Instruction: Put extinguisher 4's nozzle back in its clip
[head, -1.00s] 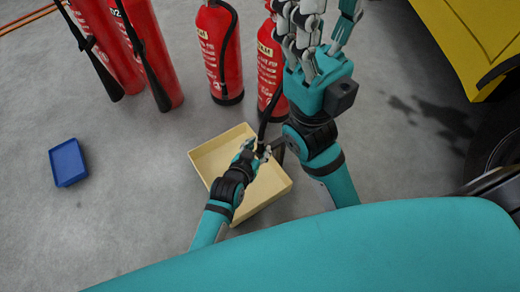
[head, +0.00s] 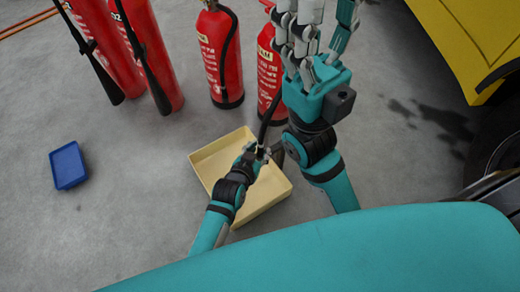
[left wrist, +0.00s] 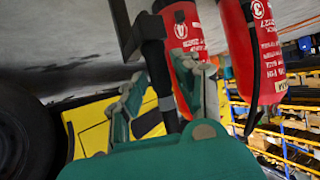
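A red extinguisher (head: 268,75), which I take to be extinguisher 4, stands partly behind my right gripper in the head view. My left gripper (head: 262,152) is shut on the black nozzle (left wrist: 155,75), in front of that extinguisher and above a tan tray. In the left wrist view its fingers (left wrist: 160,105) lie on both sides of the nozzle. A black hose (head: 265,128) runs up towards the extinguisher. My right gripper (head: 318,35) is open and empty. I cannot make out the clip.
The tan open tray (head: 277,195) stands on the floor below my left gripper. More extinguishers (head: 219,55) (head: 150,60) stand to the left. A blue tray (head: 68,165) lies at far left. A yellow vehicle (head: 465,40) is at right. The floor between the trays is clear.

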